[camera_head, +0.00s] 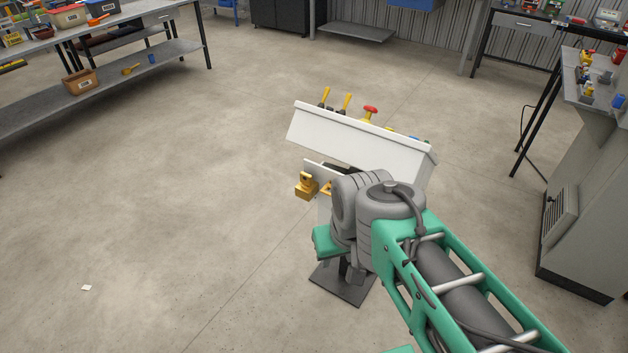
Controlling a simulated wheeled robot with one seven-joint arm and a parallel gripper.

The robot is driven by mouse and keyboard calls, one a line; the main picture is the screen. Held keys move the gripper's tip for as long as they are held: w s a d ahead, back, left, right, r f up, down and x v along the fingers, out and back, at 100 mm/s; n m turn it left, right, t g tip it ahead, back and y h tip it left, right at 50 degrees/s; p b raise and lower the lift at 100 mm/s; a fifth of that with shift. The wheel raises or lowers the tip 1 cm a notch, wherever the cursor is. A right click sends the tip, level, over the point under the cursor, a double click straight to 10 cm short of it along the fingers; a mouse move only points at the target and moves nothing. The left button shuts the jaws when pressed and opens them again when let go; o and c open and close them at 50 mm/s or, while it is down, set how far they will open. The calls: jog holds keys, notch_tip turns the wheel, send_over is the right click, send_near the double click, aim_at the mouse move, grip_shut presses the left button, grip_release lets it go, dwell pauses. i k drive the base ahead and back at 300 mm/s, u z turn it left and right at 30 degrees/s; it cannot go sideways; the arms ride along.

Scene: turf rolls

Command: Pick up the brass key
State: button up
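A brass-coloured block with a rounded, ring-like top (306,187) is at the left front of a white console, below its sloped panel. A second brass-coloured piece (325,188) is just right of it, partly hidden by my wrist. I cannot tell whether either is the brass key, and no clear key shape shows. My grey wrist joints and green arm cover the console's lower front. My gripper's fingers do not show.
The white console (360,140) stands on a dark floor plate (330,284), with yellow levers (345,102) and a red knob (370,110) at its top. A grey shelved bench (140,72) is at back left, a grey cabinet (590,210) at right. The left floor is mostly clear.

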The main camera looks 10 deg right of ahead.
aim_at(306, 179)
jog(key=u, duration=3.75)
jog(key=k, duration=1.25)
jog(key=z, duration=0.9)
jog(key=i, duration=1)
jog(key=z, duration=0.05)
